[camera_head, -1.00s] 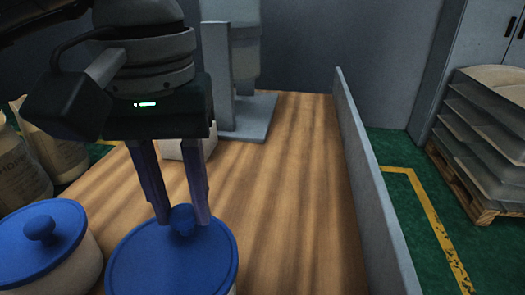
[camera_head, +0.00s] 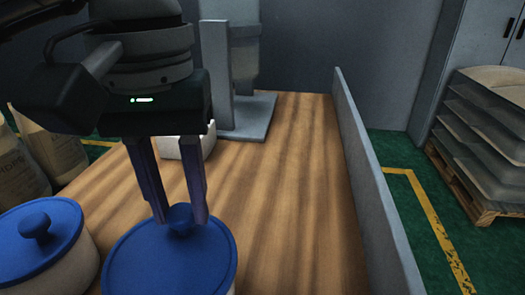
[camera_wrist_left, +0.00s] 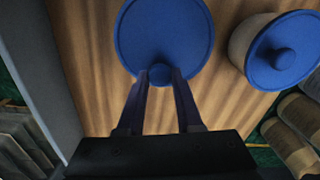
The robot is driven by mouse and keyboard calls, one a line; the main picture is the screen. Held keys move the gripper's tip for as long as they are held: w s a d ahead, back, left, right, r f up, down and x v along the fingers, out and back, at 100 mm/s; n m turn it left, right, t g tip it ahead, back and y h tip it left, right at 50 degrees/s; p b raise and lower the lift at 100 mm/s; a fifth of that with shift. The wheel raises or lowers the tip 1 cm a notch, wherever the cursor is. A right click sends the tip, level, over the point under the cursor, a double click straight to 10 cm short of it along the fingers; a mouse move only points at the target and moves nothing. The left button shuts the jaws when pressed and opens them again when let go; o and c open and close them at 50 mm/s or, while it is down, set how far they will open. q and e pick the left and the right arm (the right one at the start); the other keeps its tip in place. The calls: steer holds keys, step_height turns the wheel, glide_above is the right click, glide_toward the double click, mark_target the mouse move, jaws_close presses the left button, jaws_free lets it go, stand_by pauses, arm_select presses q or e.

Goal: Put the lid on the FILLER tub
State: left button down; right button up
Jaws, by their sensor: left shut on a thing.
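My left gripper (camera_head: 180,220) is shut on the round knob of a blue lid (camera_head: 168,262). Its fingers stand on either side of the knob, and the wrist view shows the same grip (camera_wrist_left: 160,76) on the lid (camera_wrist_left: 168,28). A sliver of pale wall seems to show under the lid's lower right edge, but I cannot tell whether the lid rests on a tub. A second pale tub (camera_head: 75,275) to the left wears its own blue knobbed lid (camera_head: 38,240). I see no label that reads FILLER. My right gripper is not in view.
A small white container (camera_head: 170,148) stands behind my left gripper, near a grey stand (camera_head: 247,120). A grey side panel (camera_head: 365,180) edges the wooden table on the right. Bare wood (camera_head: 290,200) lies between lid and panel. Sacks (camera_head: 50,145) stand at the left.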

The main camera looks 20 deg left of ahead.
arm_select(q)
steer(key=shift+b, duration=0.35)
stand_by(0.4)
stand_by(0.3)
jaws_free()
stand_by(0.5)
steer(key=shift+r+p, duration=2.1)
steer(key=shift+r, duration=1.4)
jaws_close()
